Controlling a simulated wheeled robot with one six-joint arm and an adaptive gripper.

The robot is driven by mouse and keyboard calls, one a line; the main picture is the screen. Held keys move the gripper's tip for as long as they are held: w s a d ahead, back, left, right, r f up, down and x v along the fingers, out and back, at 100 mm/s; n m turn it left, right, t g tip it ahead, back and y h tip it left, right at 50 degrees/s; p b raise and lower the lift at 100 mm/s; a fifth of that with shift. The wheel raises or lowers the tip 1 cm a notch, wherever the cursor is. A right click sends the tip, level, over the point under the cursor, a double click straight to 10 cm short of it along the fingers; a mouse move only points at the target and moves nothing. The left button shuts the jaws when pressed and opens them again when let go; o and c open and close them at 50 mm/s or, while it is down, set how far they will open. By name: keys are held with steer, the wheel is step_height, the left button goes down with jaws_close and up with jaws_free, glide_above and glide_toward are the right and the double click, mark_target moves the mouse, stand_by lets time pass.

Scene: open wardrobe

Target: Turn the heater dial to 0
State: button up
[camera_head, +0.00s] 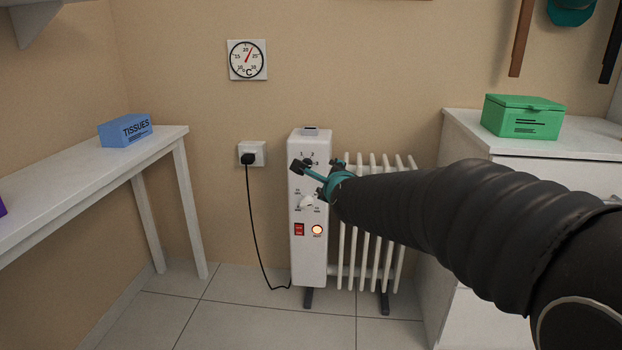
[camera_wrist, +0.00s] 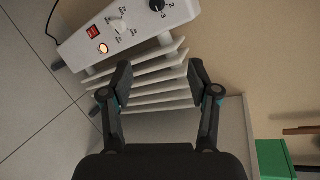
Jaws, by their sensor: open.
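The white heater (camera_head: 311,262) stands against the wall. Its upper dial, black and marked with numbers, shows at the top edge of the wrist view (camera_wrist: 156,5); in the head view my gripper partly covers it. Its setting is too small to read. A white lower knob (camera_head: 306,202) sits below it and also shows in the wrist view (camera_wrist: 118,25). Below are a red switch (camera_head: 299,229) and a lit orange lamp (camera_head: 317,230). My gripper (camera_wrist: 160,72) is open and empty, in front of the heater. In the wrist view its fingers point towards the heater's fins, apart from both knobs.
White fins (camera_head: 372,240) extend right of the control panel. A black cord runs to the wall socket (camera_head: 252,153) at left. A white table (camera_head: 95,170) with a blue tissue box (camera_head: 125,130) stands left; a white cabinet (camera_head: 470,135) with a green box (camera_head: 522,117) stands right.

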steer(key=w+a+f+m+t+h+b, duration=0.35)
steer(key=w+a+f+m, duration=0.45)
steer(key=w+m, duration=0.4)
steer(key=w+p, duration=0.1)
steer(key=w, duration=1.1)
steer(key=shift+m+p, duration=0.3)
steer(key=shift+y, duration=0.25)
jaws_close()
